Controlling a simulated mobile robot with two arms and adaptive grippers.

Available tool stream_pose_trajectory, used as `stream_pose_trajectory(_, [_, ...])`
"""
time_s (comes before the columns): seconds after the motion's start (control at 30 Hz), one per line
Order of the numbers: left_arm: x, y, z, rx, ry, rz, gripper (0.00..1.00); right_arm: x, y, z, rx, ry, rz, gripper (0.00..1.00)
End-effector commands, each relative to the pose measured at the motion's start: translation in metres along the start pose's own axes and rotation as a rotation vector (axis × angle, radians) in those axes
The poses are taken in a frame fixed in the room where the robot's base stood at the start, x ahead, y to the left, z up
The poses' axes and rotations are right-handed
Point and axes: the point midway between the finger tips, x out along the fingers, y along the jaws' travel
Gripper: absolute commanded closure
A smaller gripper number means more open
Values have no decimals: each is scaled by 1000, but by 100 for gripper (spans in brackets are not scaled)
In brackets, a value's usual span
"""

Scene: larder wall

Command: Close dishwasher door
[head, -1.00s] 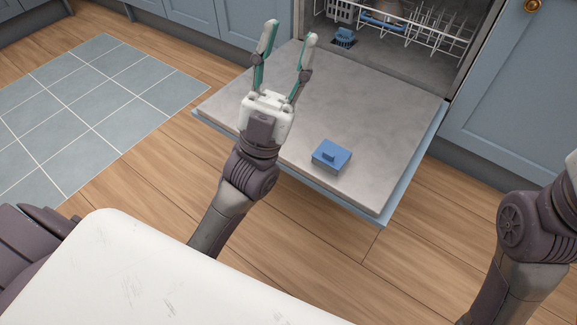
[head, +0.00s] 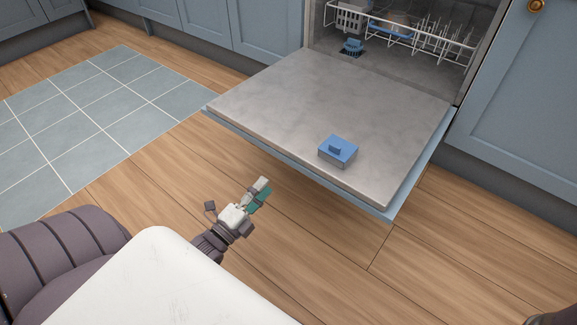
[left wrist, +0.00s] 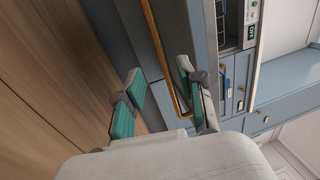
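The dishwasher door (head: 330,110) hangs open and about level, its grey inner face up. In the head view my left gripper (head: 260,192) is low in front of the door's near left edge, over the floor. In the left wrist view my left gripper (left wrist: 160,82) has its two teal-padded fingers apart and holds nothing. A brass bar handle (left wrist: 163,55) on a blue panel, which looks like the door's outer face, shows beyond and between the fingers. I cannot tell whether they touch it. My right gripper is out of view.
A blue block-like tablet case (head: 338,151) lies on the door's inner face. The white dish rack (head: 425,42) sits inside the dishwasher. Blue cabinets (head: 520,110) flank it. A white surface (head: 150,285) fills the bottom left. Wood floor (head: 310,255) in front is clear.

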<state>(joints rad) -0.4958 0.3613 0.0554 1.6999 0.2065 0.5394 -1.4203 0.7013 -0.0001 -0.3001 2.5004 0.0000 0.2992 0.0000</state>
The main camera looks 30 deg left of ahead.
Motion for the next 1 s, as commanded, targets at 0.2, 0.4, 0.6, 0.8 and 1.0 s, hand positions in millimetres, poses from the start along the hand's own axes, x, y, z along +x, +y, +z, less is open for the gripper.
stream_pose_trajectory(0.2, [50,4,-1,-1,3,-8,61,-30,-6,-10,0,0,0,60])
stream_pose_trajectory(0.4, [84,3,-1,-2,2,-6,61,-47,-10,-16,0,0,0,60])
stream_pose_trajectory(0.6, [101,1,-1,-2,2,-3,61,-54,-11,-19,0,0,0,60])
stream_pose_trajectory(0.8, [104,0,-1,-2,2,-1,61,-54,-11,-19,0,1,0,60])
stream_pose_trajectory(1.0, [104,0,-1,-2,1,-1,74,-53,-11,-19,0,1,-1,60])
